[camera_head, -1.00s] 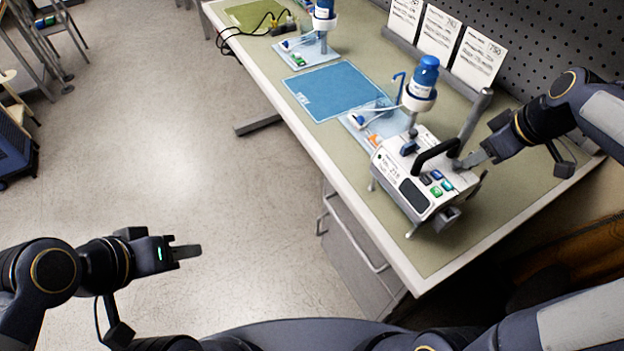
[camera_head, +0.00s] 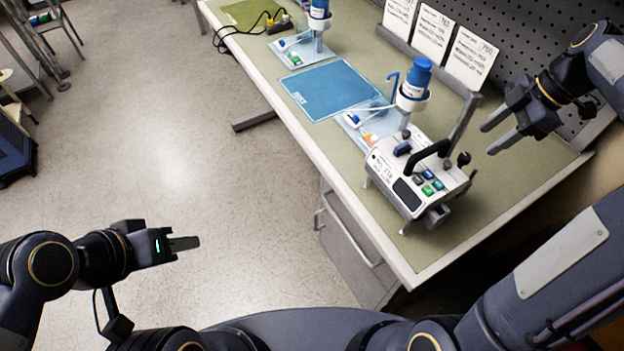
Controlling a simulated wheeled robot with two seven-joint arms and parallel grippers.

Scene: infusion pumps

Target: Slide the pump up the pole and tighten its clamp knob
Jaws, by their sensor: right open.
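The pump (camera_head: 413,180) is a white box with a black handle and coloured buttons, at the right part of the bench near its front edge. A grey pole (camera_head: 463,122) rises tilted in the picture behind it. A black knob (camera_head: 464,158) shows beside the pole at the pump's back right. My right gripper (camera_head: 486,139) is open and empty, to the right of the pole and apart from it and the knob. My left gripper (camera_head: 198,243) is over the floor, far left of the bench; its fingers show edge-on, so its opening is unclear.
A blue-capped bottle in a holder (camera_head: 414,85) stands just behind the pump. A blue mat (camera_head: 331,89) and a second bottle stand (camera_head: 318,22) are further along the bench. Several white cards (camera_head: 431,41) lean before the pegboard (camera_head: 540,25). Bench front right (camera_head: 470,235) is clear.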

